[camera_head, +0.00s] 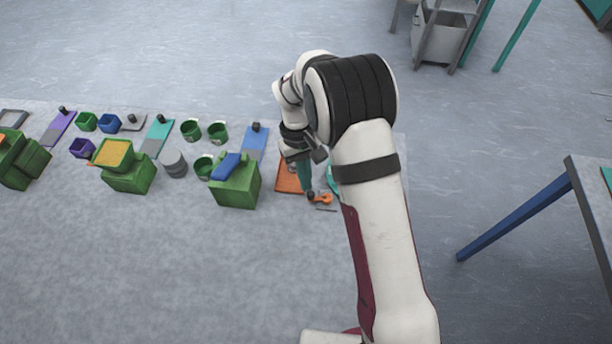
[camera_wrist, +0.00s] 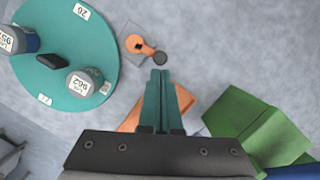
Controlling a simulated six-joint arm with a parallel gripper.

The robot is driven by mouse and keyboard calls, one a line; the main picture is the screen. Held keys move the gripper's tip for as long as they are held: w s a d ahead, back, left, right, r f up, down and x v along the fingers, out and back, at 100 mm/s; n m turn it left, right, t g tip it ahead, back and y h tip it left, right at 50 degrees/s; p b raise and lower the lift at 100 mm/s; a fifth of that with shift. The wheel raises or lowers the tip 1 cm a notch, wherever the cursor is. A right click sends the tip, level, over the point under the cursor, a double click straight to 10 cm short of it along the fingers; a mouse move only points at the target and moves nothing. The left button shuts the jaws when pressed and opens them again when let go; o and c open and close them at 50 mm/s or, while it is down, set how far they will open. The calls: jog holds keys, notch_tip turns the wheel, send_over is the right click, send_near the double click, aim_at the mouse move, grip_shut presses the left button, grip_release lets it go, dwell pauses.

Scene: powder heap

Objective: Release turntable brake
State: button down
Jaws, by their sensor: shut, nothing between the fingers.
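The turntable is a teal disc (camera_wrist: 55,85) at the upper left of the wrist view. In the head view my arm hides most of it, leaving a teal sliver (camera_head: 333,180). The brake is an orange lever (camera_wrist: 135,44) with a dark round end (camera_wrist: 160,59), on a small grey plate beside the disc. It also shows in the head view (camera_head: 321,199). My gripper (camera_wrist: 160,73) has its teal fingers together and empty, pointing down. Its tips appear just short of the lever's dark end in the wrist view; whether they touch it I cannot tell. The head view shows the fingers (camera_head: 308,190) close to the lever.
Labelled jars (camera_wrist: 82,83) and a black block (camera_wrist: 61,61) stand on the disc. An orange tray (camera_head: 287,178) lies beside my gripper, with a green block stand (camera_head: 235,188) to its left. Several cups, boxes and coloured boards line the mat further left. The mat's front is clear.

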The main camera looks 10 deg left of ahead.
jog(key=shift+s+a+n, duration=0.1)
jog(key=shift+s+n, duration=0.3)
jog(key=shift+n, duration=0.5)
jog(key=shift+s+n+t+h, duration=0.35)
jog(key=shift+s+n, duration=0.25)
jog(key=shift+n, duration=0.6)
jog(key=n, duration=0.1)
jog(key=s+n, duration=0.1)
jog(key=shift+s+n+t+h, duration=0.15)
jog(key=shift+n+t+h, duration=0.1)
jog(key=shift+n, duration=0.05)
jog(key=n, duration=0.1)
jog(key=s+d+n, duration=0.1)
jog(key=n, duration=0.1)
jog(key=shift+s+n+t, duration=0.25)
jog(key=shift+n+t, duration=0.05)
jog(key=shift+t, duration=0.1)
jog(key=n, duration=0.2)
jog(key=s+d+n+t, duration=0.1)
jog(key=shift+s+d+n, duration=0.1)
jog(key=shift+s+n, duration=0.05)
jog(key=shift+n, duration=0.25)
